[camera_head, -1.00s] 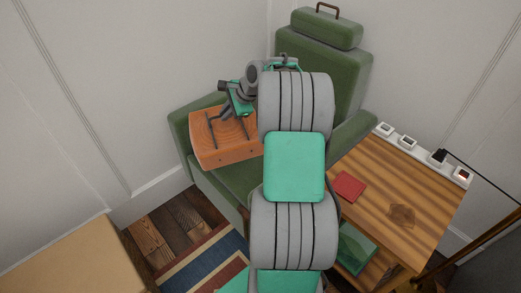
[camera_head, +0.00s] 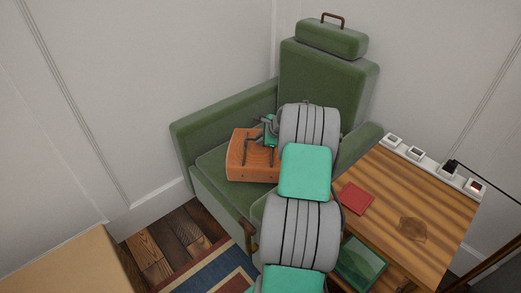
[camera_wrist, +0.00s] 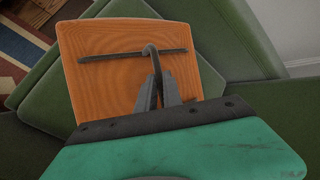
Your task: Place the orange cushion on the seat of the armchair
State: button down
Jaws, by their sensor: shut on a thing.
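The orange cushion (camera_head: 245,163) is a thick block with wood-like grain and dark bars on top. It is at the seat (camera_head: 218,163) of the green armchair (camera_head: 325,82), between the left armrest and my arm. I cannot tell whether it presses on the seat or is just above it. My gripper (camera_head: 268,140) is at the cushion's top, partly hidden by my arm. In the wrist view my gripper's fingers (camera_wrist: 155,88) are shut on a dark bar of the cushion (camera_wrist: 110,85), which sits over green upholstery.
A wooden side table (camera_head: 430,195) stands right of the armchair, with a red square (camera_head: 356,198), a brown patch and a white power strip (camera_head: 430,167). A green block with a brown handle (camera_head: 331,40) tops the backrest. A tan surface (camera_head: 75,268) is front left, a striped rug (camera_head: 210,268) below.

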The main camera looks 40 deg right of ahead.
aim_at(259, 148)
notch_tip(259, 148, down, 4)
jog(key=shift+f+b, duration=0.1)
jog(key=shift+b, duration=0.25)
jog(key=shift+f, duration=0.15)
jog(key=c, duration=1.5)
grip_release()
